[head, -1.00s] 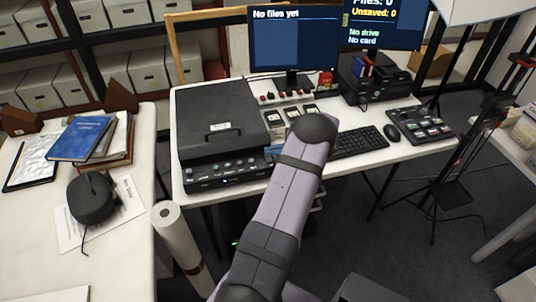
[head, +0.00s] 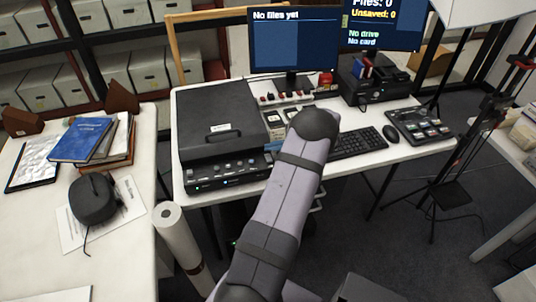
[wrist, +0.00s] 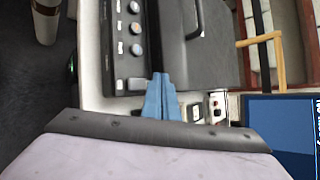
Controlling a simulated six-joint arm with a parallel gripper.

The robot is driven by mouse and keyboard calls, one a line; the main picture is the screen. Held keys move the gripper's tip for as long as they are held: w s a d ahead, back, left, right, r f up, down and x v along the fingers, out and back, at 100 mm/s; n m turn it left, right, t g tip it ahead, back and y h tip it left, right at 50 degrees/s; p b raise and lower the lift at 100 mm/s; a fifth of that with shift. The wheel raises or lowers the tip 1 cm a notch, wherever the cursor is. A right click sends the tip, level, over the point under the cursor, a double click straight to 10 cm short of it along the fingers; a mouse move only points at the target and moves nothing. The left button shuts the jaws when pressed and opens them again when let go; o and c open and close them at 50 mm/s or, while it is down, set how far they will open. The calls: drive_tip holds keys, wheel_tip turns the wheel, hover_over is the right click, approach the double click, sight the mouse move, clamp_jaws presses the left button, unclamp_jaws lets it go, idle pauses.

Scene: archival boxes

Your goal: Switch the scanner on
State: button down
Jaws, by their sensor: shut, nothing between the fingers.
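The scanner (head: 215,112) is a dark, closed, flat-lidded machine on the white desk. Its front panel (head: 230,174) carries a row of buttons and knobs, with small bluish lights showing along it. The panel shows in the wrist view as a dark strip with buttons (wrist: 135,30). My gripper (wrist: 161,76) has blue fingers, shut and empty, with the tips beside the end of the button panel. In the head view only a bit of the blue fingers (head: 273,146) shows at the scanner's right front corner; my arm hides the rest. I cannot tell whether the tips touch the scanner.
Right of the scanner are card slots (head: 275,116), a power strip (head: 285,97), a keyboard (head: 358,142), a mouse (head: 391,134) and a control pad (head: 420,125). Two monitors (head: 294,45) stand behind. A paper roll (head: 178,238) stands left of my arm.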

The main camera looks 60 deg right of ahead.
sight(272, 159)
drive_tip(key=shift+s+a+r+p, duration=0.1)
drive_tip(key=shift+r+p, duration=0.3)
drive_tip(key=shift+r, duration=0.5)
drive_tip(key=shift+s+a+r+p, duration=0.1)
drive_tip(key=shift+r+p, duration=0.3)
drive_tip(key=shift+r, duration=0.5)
